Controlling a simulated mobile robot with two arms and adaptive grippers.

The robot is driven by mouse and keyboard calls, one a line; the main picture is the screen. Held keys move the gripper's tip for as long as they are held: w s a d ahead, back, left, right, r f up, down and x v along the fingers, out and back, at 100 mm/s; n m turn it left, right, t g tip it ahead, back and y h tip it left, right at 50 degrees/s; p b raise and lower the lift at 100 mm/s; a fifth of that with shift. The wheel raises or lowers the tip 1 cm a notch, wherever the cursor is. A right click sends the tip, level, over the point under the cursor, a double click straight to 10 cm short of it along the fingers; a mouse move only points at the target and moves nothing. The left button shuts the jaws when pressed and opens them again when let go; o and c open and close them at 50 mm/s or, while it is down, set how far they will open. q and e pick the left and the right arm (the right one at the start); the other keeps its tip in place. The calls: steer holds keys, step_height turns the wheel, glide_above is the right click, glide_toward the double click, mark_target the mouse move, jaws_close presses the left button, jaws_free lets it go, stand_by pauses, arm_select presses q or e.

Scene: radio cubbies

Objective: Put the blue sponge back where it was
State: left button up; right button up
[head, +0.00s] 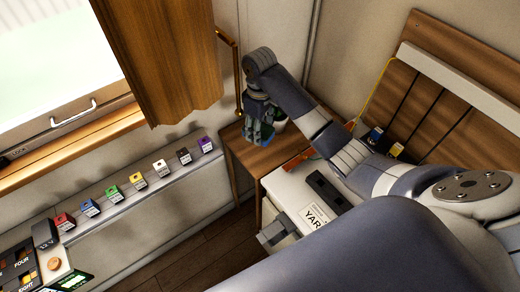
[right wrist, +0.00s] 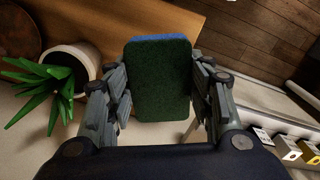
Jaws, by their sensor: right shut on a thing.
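The blue sponge (right wrist: 162,80) is upright between the fingers of my right gripper (right wrist: 160,95) in the right wrist view. Its dark green scouring face is toward the camera and a blue strip shows along its far edge. In the head view my right gripper (head: 259,128) points down over a small wooden table (head: 252,157), with the sponge partly hidden by the fingers. I cannot tell whether the sponge touches the tabletop. My left gripper does not show.
A potted plant (right wrist: 65,75) stands close to the left of the gripper in the wrist view. Several coloured small boxes (head: 137,181) line the wall ledge. A white unit with a "YAR" label (head: 313,214) stands beside the table. A wooden slotted rack (head: 445,95) is at right.

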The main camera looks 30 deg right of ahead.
mark_target(260, 157)
steer(key=f, duration=1)
steer(key=shift+s+f, duration=0.25)
steer(key=shift+f, duration=0.1)
steer(key=shift+w+f, duration=0.15)
steer(key=shift+f, duration=0.15)
steer(key=shift+f, duration=0.15)
steer(key=o, duration=1)
steer(key=shift+o, duration=0.2)
step_height(260, 157, up, 12)
steer(key=shift+r, duration=0.25)
